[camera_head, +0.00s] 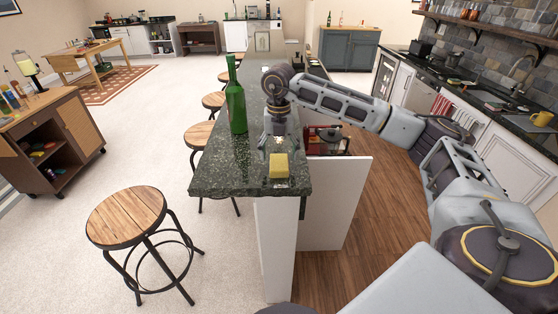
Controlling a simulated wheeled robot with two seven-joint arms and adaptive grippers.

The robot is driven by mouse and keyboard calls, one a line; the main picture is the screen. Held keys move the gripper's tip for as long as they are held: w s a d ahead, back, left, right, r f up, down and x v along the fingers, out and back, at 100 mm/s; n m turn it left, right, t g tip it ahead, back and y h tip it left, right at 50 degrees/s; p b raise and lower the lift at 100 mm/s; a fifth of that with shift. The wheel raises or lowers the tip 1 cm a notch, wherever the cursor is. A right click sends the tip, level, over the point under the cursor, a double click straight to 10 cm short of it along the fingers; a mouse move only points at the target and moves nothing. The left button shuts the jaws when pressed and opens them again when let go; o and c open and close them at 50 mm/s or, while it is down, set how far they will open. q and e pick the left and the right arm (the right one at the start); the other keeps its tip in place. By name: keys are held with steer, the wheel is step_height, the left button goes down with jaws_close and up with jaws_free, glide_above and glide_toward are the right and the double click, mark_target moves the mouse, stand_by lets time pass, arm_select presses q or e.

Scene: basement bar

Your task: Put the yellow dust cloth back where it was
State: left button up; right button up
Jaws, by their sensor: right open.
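The yellow dust cloth (279,166) is a small folded-looking yellow piece near the front end of the dark green stone bar counter (232,181). My right gripper (276,146) points down over the counter, just behind the cloth in the picture. It is open, and I see nothing between its fingers. Whether its fingertips touch the counter or the cloth I cannot tell. My left gripper is not in view.
A tall green bottle (236,102) stands on the counter to the left of my right gripper. Wooden-topped stools (127,215) line the counter's left side. A red item (325,140) shows on a lower level behind the counter. The counter's front left corner is clear.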

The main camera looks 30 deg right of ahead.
mark_target(278, 162)
step_height(278, 162, up, 8)
steer(key=b, duration=0.1)
stand_by(0.4)
stand_by(0.5)
steer(key=shift+a, duration=0.1)
